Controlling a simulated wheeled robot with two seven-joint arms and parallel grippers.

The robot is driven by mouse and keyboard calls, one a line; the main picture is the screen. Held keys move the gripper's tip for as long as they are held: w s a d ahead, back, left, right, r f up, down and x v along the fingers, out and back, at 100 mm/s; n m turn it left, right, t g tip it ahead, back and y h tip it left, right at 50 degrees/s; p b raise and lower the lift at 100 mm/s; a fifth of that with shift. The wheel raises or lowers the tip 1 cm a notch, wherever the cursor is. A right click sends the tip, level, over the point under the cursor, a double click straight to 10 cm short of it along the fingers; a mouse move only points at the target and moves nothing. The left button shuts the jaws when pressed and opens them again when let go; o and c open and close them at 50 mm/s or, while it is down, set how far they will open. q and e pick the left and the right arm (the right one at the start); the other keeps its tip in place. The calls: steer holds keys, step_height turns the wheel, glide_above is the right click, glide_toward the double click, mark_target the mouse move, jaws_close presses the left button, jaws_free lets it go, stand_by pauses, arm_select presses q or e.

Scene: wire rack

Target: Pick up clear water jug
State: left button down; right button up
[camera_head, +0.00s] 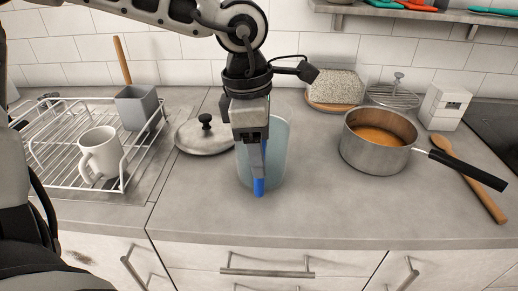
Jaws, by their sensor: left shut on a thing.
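The clear water jug (276,150) stands upright on the grey counter in the middle of the head view. It is see-through and slightly bluish. My left gripper (259,180) comes down from above in front of the jug, with a blue fingertip low at its near side. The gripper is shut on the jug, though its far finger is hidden. The gripper covers the jug's left and middle part. The jug appears to rest on the counter. My right gripper is out of view.
A pot lid (205,138) lies close to the left of the jug. A saucepan (376,150) with orange contents stands to the right, its black handle pointing right. A wooden spoon (475,183) lies beside it. A wire rack (50,158) holds a white mug (100,155) at left.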

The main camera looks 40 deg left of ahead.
arm_select(q)
steer(key=shift+w+r, duration=0.1)
steer(key=shift+r, duration=4.75)
